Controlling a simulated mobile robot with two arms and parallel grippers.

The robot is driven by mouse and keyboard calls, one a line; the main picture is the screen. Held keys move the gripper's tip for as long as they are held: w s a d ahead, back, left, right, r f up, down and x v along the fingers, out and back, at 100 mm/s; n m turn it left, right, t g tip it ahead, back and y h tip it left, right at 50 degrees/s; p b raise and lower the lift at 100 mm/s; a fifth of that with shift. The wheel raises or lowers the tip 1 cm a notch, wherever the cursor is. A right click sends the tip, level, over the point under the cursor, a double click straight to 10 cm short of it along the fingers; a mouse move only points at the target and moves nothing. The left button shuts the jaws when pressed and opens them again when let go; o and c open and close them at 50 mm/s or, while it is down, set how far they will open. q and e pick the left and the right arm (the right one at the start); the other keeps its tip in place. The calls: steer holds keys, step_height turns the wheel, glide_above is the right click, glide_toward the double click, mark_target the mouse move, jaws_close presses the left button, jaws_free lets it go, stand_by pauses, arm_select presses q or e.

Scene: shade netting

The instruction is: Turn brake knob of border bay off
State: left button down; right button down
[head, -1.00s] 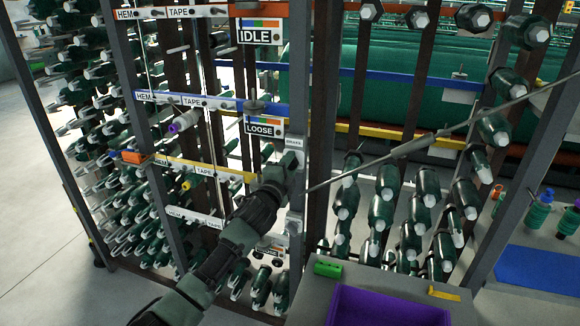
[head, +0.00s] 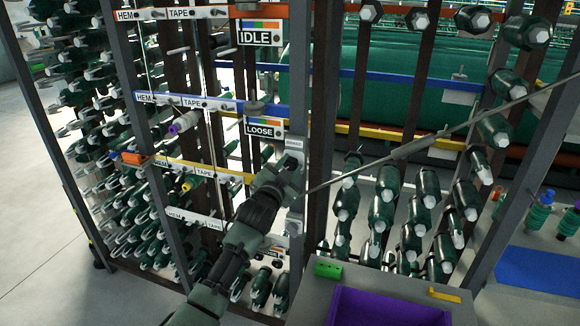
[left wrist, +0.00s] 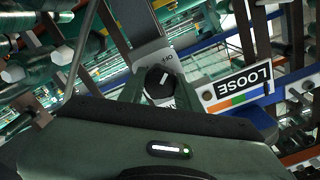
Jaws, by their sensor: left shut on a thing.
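My left gripper (head: 288,172) reaches the grey upright post at the border bay and is shut on the brake knob. The left wrist view shows the knob (left wrist: 159,86), round and black with a white pointer line, between my two fingers. It is mounted on a pale plate (left wrist: 150,60), with lettering that looks like OFF beside the knob. In the head view my gripper hides the knob, and only the top of the plate (head: 294,146) shows. A LOOSE sign (head: 263,127) with colour bars hangs just left of the plate. My right gripper is not in view.
An IDLE sign (head: 259,34) hangs higher on the rack. A blue rail (head: 190,101) and a yellow rail (head: 215,172) cross the bay. A thin rod (head: 420,143) slants across on the right. A purple tray (head: 385,296) and green block (head: 327,269) sit below on a grey top.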

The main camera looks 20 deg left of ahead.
arm_select(q)
steer(key=shift+n, duration=0.5)
steer(key=c, duration=1)
jaws_free()
steer(key=shift+s+f, duration=0.1)
steer(key=shift+s, duration=0.2)
steer(key=s+b, duration=0.1)
steer(key=s, duration=0.6)
steer(key=shift+a+b, duration=0.15)
steer(key=shift+b, duration=0.25)
steer(key=shift+s, duration=0.1)
